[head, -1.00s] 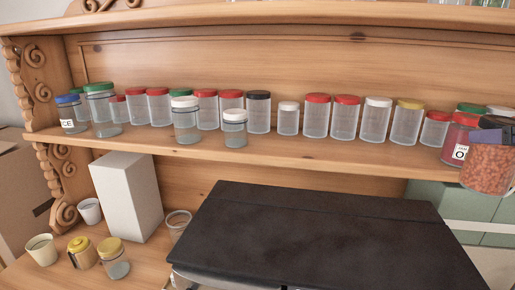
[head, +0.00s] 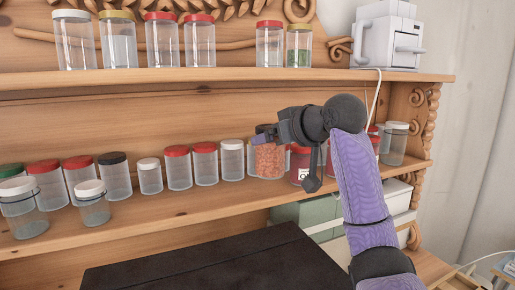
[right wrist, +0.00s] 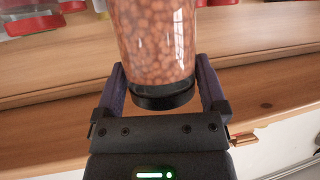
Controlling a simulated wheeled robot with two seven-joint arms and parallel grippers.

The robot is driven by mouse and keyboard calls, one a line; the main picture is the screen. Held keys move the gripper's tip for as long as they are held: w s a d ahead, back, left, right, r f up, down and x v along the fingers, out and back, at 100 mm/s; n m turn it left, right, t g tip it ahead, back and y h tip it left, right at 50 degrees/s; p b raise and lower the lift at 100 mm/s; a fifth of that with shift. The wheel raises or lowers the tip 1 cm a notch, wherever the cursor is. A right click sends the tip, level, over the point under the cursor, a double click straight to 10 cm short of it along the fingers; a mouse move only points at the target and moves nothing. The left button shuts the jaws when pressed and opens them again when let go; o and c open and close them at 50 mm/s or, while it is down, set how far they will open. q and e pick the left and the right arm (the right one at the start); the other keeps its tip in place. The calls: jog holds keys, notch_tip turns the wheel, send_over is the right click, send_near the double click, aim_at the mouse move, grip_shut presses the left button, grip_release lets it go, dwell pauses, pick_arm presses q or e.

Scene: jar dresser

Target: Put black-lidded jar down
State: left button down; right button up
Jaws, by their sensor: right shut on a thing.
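My right gripper (head: 266,134) is shut on the lid of a jar of orange-brown beans (head: 269,160), holding it from above. In the right wrist view the jar's black lid (right wrist: 162,97) sits between the two fingers, with the clear, bean-filled body (right wrist: 155,40) beyond. The jar is upright over the middle shelf (head: 225,197), between a white-lidded empty jar and a red-filled jar. I cannot tell whether its base touches the shelf. Another black-lidded jar (head: 115,178), empty, stands farther left. My left gripper is not in view.
A white-lidded empty jar (head: 232,161) stands just left of the held jar, and a red-filled jar (head: 300,165) just right. Several empty jars line the shelf to the left. More jars stand behind my arm. The upper shelf (head: 210,84) runs above; a dark flat top (head: 215,265) lies below.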

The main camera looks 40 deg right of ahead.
jog(key=w+d+p, duration=0.2)
jog(key=w+p, duration=0.1)
jog(key=w, duration=0.3)
jog(key=f, duration=0.2)
jog(key=f+p, duration=0.1)
jog(key=f, duration=0.1)
jog(key=w+f, duration=0.1)
jog(key=f, duration=0.2)
jog(key=shift+s, duration=0.1)
jog(key=shift+f, duration=0.15)
jog(key=o, duration=1.3)
jog(key=shift+o, duration=0.2)
